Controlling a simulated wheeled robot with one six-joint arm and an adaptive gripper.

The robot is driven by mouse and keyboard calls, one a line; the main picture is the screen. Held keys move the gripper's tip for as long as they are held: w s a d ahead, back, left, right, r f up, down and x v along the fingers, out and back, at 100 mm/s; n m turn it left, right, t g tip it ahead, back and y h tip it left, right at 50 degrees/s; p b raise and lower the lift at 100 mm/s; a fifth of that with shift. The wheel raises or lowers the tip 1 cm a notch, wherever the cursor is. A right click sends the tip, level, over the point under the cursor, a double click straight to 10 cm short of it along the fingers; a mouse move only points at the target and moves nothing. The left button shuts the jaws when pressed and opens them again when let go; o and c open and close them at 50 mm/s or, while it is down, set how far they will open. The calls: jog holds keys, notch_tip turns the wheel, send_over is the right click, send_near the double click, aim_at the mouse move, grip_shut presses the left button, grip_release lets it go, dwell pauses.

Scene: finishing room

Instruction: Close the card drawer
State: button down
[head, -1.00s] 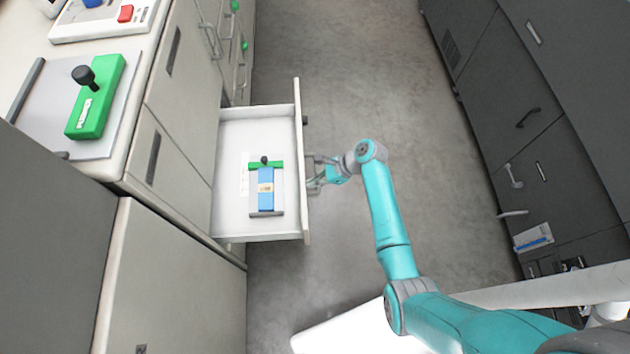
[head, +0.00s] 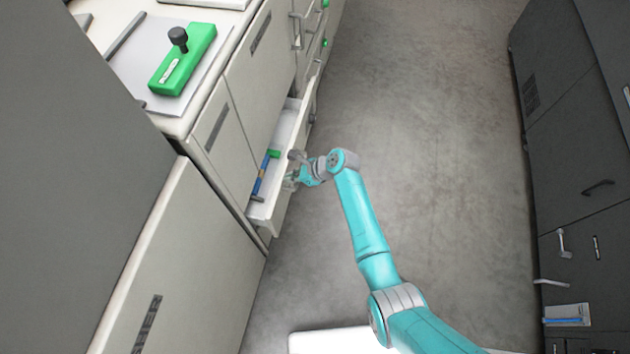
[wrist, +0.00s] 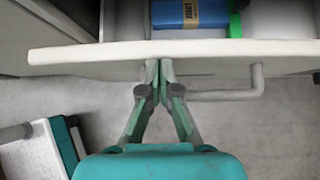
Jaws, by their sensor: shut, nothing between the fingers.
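A green tool with a black knob (head: 182,58) sits on a grey plate on the counter. Light cabinets (head: 180,265) line the left and dark cabinets (head: 575,150) the right. The grey floor (head: 420,110) between them is clear.

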aim_at(281, 176)
jog(key=w+a, duration=0.2)
jog(key=a, duration=0.6)
jog(key=shift+w+a, duration=0.15)
jog(key=shift+w, duration=0.2)
jog(key=shift+a+r, duration=0.1)
jog(key=shift+r, duration=0.1)
jog(key=d, duration=0.1)
jog(key=s+d, duration=0.1)
jog(key=d, duration=0.3)
jog(key=shift+s+r, duration=0.2)
jog(key=shift+s, duration=0.05)
jog(key=v, duration=0.9)
jog(key=shift+d+f, duration=0.1)
